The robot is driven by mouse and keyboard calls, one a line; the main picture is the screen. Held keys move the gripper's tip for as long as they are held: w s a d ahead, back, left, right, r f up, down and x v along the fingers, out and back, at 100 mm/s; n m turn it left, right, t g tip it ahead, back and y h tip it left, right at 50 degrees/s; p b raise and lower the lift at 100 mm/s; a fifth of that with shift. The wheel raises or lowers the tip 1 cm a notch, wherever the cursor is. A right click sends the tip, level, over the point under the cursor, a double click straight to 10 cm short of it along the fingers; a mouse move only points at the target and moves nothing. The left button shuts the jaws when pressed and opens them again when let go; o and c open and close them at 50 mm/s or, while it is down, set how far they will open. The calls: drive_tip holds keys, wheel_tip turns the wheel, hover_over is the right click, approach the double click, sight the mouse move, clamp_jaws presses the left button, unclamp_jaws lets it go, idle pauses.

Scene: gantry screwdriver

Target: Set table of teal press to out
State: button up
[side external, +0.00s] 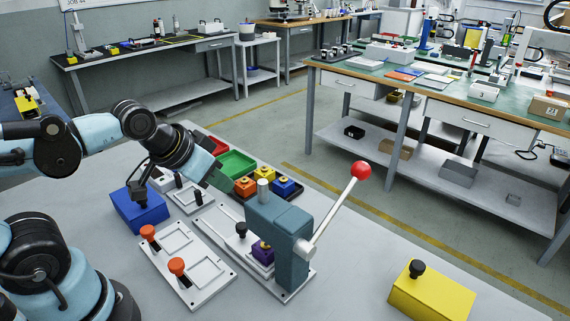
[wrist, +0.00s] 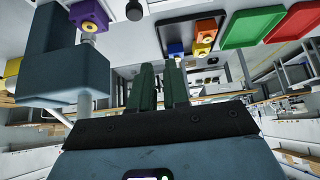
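The teal press (side external: 280,222) stands on a pale base plate near the middle of the bench, with a lever ending in a red ball (side external: 361,170) raised to the right. A purple block (side external: 262,252) sits low beside its body, under the head. A black knob (side external: 241,229) stands on the press's plate just left of the block. In the wrist view the press (wrist: 50,60), purple block (wrist: 88,14) and black knob (wrist: 134,10) show at the top left. My gripper (wrist: 160,66) is empty, its dark green fingers slightly apart, above and behind the press's plate.
A plate with two orange knobs (side external: 190,264) lies left of the press. A blue box (side external: 140,210) and a yellow box (side external: 430,293) carry black knobs. Red and green trays (side external: 236,163) and several coloured blocks are behind. Bare bench lies between press and yellow box.

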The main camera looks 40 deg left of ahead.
sight(242, 225)
drive_tip(key=o, duration=0.4)
drive_tip(key=shift+a+m, duration=0.1)
drive_tip(key=shift+m, duration=0.2)
drive_tip(key=shift+o, duration=1.3)
drive_tip(key=shift+s+a+m+g, duration=0.15)
drive_tip(key=shift+s+m+g, duration=0.05)
drive_tip(key=shift+m+g, duration=0.3)
drive_tip(key=shift+w+d+f+m+g+h, duration=0.3)
drive_tip(key=shift+d+f+m+g+h, duration=0.2)
drive_tip(key=shift+f+m, duration=0.8)
drive_tip(key=shift+w+d+f+m+g+h, duration=0.4)
drive_tip(key=shift+f+m, duration=0.3)
drive_tip(key=shift+f, duration=1.2)
drive_tip(key=shift+w+d+f+m+g+h, duration=0.25)
drive_tip(key=shift+d+f+m+g+h, duration=0.25)
drive_tip(key=shift+f+m, duration=0.8)
drive_tip(key=shift+f+n, duration=0.3)
clamp_jaws()
